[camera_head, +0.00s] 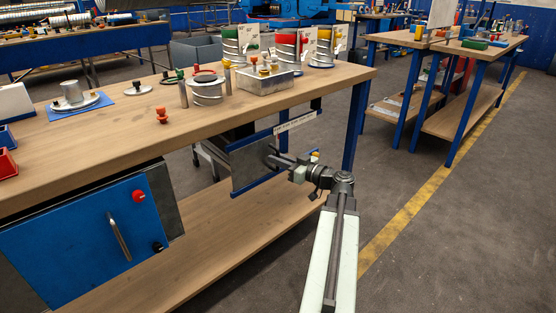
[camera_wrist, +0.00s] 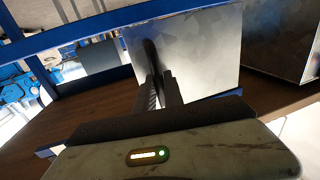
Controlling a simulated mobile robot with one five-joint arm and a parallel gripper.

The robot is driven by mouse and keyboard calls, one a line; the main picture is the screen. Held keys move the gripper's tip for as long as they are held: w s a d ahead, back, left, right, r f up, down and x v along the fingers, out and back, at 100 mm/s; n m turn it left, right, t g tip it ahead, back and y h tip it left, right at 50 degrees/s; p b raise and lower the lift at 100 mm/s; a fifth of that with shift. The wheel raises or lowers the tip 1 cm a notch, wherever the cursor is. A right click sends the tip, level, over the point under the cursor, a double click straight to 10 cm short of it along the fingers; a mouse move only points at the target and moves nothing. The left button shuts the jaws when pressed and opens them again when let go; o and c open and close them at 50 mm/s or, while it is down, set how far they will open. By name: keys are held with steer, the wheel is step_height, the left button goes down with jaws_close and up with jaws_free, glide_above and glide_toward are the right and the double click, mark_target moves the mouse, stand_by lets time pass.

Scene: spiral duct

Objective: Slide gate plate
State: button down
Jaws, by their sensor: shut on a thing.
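The fingertips' exact contact is partly hidden. A blue strip runs along the plate's lower edge in the head view.
A blue cabinet door (camera_head: 85,240) with a handle hangs under the bench at left. Open floor lies to the right.

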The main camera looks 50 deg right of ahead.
steer(key=d, duration=0.8)
steer(key=shift+s, duration=0.3)
steer(key=c, duration=1.5)
jaws_free()
steer(key=shift+o, duration=0.2)
steer(key=s+d, duration=0.1)
steer(key=s, duration=0.6)
steer(key=shift+s, duration=0.35)
